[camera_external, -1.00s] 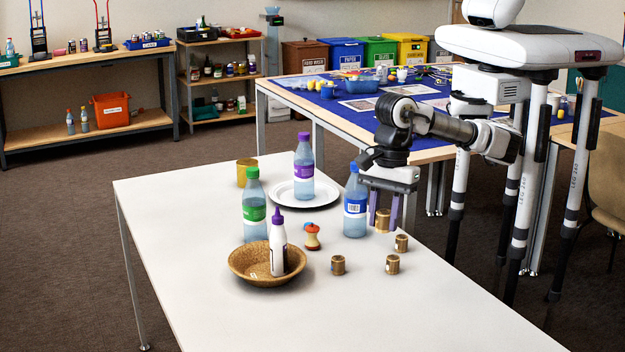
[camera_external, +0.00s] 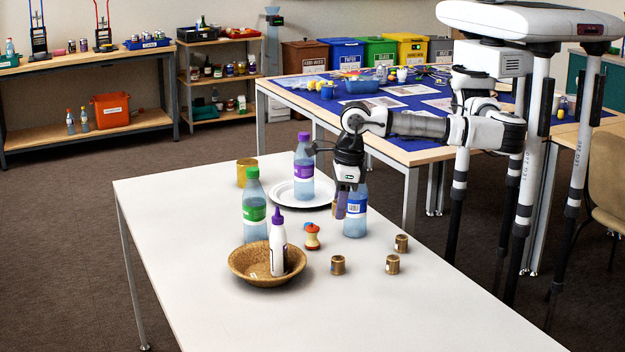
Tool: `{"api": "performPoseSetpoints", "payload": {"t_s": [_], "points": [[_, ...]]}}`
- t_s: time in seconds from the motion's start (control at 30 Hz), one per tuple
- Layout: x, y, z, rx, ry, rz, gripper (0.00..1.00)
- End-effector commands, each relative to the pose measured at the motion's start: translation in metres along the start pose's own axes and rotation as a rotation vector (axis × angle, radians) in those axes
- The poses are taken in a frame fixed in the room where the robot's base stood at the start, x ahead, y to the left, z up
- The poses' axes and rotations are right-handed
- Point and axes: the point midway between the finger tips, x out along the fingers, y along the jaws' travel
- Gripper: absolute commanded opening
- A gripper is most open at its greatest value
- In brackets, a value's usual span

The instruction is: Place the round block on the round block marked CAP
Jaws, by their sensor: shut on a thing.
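The markings are too small to read, so I cannot tell which says CAP.
A purple-labelled bottle (camera_external: 304,170) stands on a white plate (camera_external: 322,200). A green-labelled bottle (camera_external: 254,208) is behind a brown bowl (camera_external: 245,268) holding a white bottle (camera_external: 278,245). The table's front (camera_external: 400,315) is clear.

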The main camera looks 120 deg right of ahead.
Motion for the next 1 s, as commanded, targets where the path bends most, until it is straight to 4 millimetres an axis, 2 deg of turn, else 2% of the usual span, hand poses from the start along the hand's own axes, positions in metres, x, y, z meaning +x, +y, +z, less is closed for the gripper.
{"api": "performPoseSetpoints", "payload": {"t_s": [0.1,0.2,0.47,0.7,1.0], "points": [[0.028,-0.001,-0.005,-0.002,0.002,-0.005,0.08],[0.047,0.0,-0.007,-0.002,0.001,-0.002,0.08],[0.069,0.001,-0.011,-0.002,0.0,-0.001,0.08],[0.101,0.0,-0.015,-0.003,-0.001,-0.002,0.08],[0.107,0.001,-0.016,-0.002,-0.002,0.001,0.08]]}}
